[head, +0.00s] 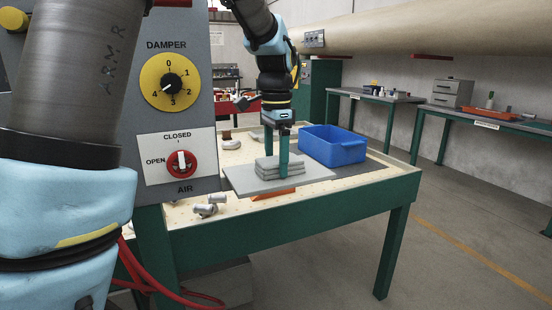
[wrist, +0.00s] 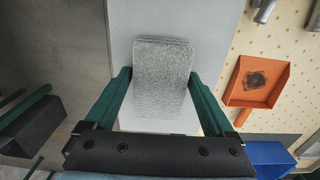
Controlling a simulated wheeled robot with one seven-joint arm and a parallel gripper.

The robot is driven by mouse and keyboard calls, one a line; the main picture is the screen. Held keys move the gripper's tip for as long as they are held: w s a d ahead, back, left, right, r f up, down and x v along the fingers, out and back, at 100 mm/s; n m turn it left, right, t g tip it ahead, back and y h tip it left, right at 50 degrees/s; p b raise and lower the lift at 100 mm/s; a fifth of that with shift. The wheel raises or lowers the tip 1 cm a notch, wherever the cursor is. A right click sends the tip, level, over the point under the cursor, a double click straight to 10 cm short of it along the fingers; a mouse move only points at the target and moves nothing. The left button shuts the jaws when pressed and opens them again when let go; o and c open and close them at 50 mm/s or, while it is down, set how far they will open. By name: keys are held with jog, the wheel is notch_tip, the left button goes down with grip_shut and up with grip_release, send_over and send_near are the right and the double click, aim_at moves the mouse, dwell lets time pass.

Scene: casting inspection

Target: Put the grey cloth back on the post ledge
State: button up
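The grey cloth (head: 267,171) is a thick folded stack on a flat, light grey ledge (head: 243,180) at the near part of the green-edged table, in the head view. My gripper (head: 277,170) points straight down, with one green finger in front of the cloth and the other largely behind it. In the wrist view the cloth (wrist: 163,75) lies between the two fingertips (wrist: 160,76), which press close to both its sides. The pale ledge (wrist: 215,40) shows beneath it. The cloth's underside is hidden, so I cannot tell whether it bears fully on the ledge.
A blue bin (head: 335,150) stands just right of the cloth. An orange tray (wrist: 257,82) lies beside the ledge in the wrist view. Metal parts (head: 207,208) lie at the table's near left. A grey panel (head: 190,110) with dials rises at left. Floor is clear at right.

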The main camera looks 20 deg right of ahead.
aim_at(277, 160)
jog(key=shift+o, duration=0.6)
jog(key=shift+f+b, duration=0.15)
jog(key=shift+b, duration=0.4)
notch_tip(277, 160, up, 11)
jog(key=shift+f+b, duration=0.15)
jog(key=shift+b, duration=0.2)
